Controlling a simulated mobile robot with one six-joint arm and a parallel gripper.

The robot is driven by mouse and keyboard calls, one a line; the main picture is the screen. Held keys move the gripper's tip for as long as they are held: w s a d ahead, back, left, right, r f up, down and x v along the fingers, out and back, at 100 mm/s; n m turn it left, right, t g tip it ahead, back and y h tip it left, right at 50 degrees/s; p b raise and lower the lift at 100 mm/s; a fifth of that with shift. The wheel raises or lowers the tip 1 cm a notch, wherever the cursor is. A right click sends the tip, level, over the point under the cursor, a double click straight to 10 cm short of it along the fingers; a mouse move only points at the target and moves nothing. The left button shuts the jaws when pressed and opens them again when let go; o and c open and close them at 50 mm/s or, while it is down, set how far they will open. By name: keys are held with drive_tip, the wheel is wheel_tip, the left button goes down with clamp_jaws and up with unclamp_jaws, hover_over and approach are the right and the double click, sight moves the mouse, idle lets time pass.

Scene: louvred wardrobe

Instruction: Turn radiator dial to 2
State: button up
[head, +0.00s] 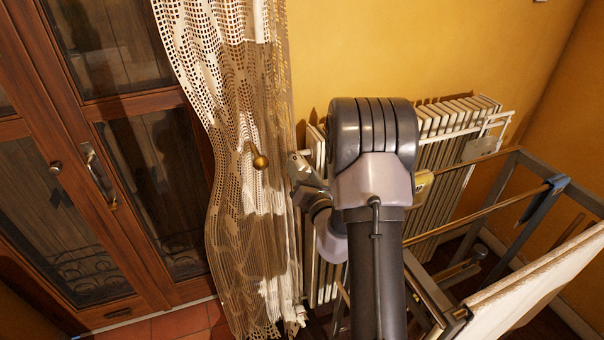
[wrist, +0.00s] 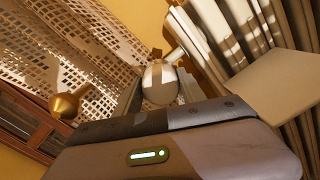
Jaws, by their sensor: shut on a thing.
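The radiator dial (wrist: 160,82) is a pale rounded knob with a grey band, in the upper middle of the wrist view. It sits at the upper end of the radiator, beside the white ribs. My gripper (wrist: 158,94) is shut on it, with the dial between the fingers. No numbers or pointer on the dial are legible. In the head view my gripper (head: 301,168) is at the left end of the white radiator (head: 450,118), close to the curtain. My arm hides much of the radiator there, and I cannot make out the dial in that view.
A lace curtain (head: 228,100) hangs just left of my gripper, with a brass knob (head: 260,161) in front of it. A wooden glazed door (head: 75,150) stands at the left. A metal-framed rack (head: 500,200) with a pale cloth (head: 545,290) stands at the right.

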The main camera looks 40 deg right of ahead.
drive_tip(key=n+b, duration=0.2)
drive_tip(key=n, duration=0.4)
drive_tip(key=shift+n+b, duration=0.3)
drive_tip(key=shift+b, duration=0.05)
drive_tip(key=n+b, duration=0.1)
drive_tip(key=n, duration=0.2)
drive_tip(key=n+b, duration=0.2)
drive_tip(key=n, duration=0.1)
drive_tip(key=shift+t+y, duration=0.3)
drive_tip(key=shift+r, duration=0.1)
drive_tip(key=o, duration=1.4)
drive_tip(key=shift+w, duration=0.1)
drive_tip(key=shift+c, duration=0.2)
